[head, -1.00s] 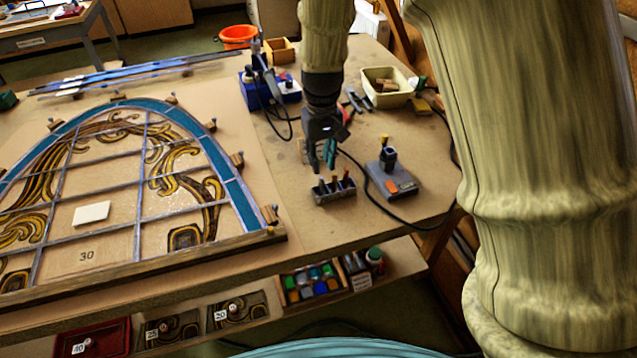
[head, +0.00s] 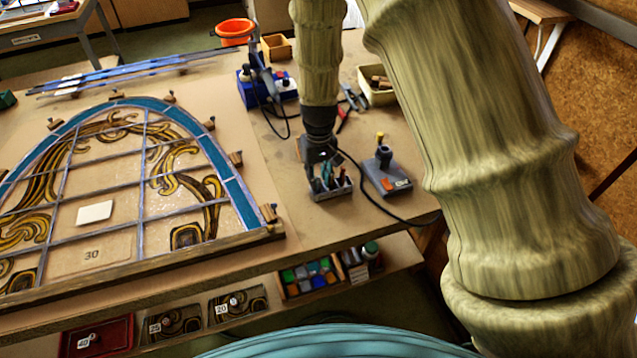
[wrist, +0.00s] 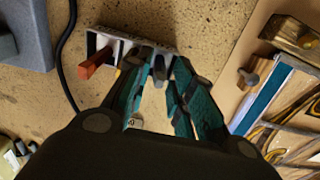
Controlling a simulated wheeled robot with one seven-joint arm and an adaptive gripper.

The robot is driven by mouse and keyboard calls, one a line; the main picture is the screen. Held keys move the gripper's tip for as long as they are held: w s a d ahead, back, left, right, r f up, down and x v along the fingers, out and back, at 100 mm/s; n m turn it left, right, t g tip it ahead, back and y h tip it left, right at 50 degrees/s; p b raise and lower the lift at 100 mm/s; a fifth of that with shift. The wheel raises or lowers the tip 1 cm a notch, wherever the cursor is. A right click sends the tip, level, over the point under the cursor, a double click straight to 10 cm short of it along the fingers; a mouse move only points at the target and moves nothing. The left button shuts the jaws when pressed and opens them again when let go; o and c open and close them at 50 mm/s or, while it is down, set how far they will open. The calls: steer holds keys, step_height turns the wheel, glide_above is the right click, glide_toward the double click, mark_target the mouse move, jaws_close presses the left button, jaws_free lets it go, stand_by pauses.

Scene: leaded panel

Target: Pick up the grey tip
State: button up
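The small tip rack (head: 335,193) stands near the table's front right, and it also shows at the top of the wrist view (wrist: 104,40). In the wrist view a grey tip (wrist: 159,70) stands in the rack between the teal-padded fingers of my gripper (wrist: 160,66). The fingers are apart, one on each side of it; I cannot tell whether either touches it. A reddish-brown tip (wrist: 96,63) stands in the rack to the left. In the head view my gripper (head: 324,180) points down at the rack and hides part of it.
A grey soldering station (head: 390,182) stands right of the rack, with a black cable running close by. The leaded panel (head: 145,215) lies to the left. A blue unit (head: 250,92) and a cream bin (head: 372,95) stand farther back.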

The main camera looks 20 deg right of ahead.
steer(key=shift+f, duration=0.85)
jaws_close()
steer(key=shift+r, duration=0.1)
